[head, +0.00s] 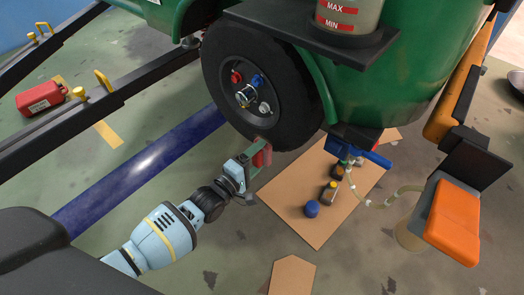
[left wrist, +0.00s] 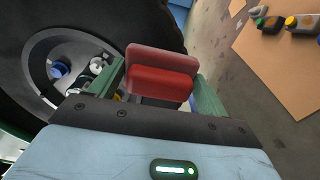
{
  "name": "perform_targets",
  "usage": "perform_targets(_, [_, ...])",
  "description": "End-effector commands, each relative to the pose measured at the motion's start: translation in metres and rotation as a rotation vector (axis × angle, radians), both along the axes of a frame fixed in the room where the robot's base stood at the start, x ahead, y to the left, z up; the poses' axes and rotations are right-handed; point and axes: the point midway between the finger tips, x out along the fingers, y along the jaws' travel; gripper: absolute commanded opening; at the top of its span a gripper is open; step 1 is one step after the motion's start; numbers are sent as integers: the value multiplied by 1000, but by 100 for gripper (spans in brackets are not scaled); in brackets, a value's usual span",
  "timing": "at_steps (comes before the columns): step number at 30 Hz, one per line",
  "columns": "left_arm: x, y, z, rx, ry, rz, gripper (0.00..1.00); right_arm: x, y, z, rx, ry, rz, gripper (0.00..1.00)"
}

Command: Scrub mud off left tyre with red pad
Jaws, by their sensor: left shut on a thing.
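The black left tyre (head: 285,105) stands under the green body in the head view, its hub carrying red, blue and pale parts. It fills the upper left of the left wrist view (left wrist: 125,22). My left gripper (head: 259,162) is shut on the red pad (head: 264,157) at the tyre's lower edge. In the left wrist view the red pad (left wrist: 160,80) sits between the green fingers, in front of the tyre. I cannot tell whether it touches the rubber. I cannot make out mud clearly on the visible tyre. My right gripper is not in view.
A cardboard sheet (head: 316,226) with small bottles and a blue ball-like item (head: 312,208) lies right of the gripper. A dark blue floor stripe (head: 150,165) runs left. An orange box (head: 453,220) and hose are at right.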

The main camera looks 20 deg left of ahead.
Motion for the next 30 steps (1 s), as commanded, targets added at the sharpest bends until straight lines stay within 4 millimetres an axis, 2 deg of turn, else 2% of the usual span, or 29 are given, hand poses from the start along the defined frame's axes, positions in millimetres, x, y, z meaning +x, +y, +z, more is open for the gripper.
perform_targets(9, [-24,9,1,0,1,0,58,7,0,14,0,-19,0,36])
perform_targets(23, [-29,11,0,0,1,0,58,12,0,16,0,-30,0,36])
perform_targets(30, [-43,16,1,1,1,0,58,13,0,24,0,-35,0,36])
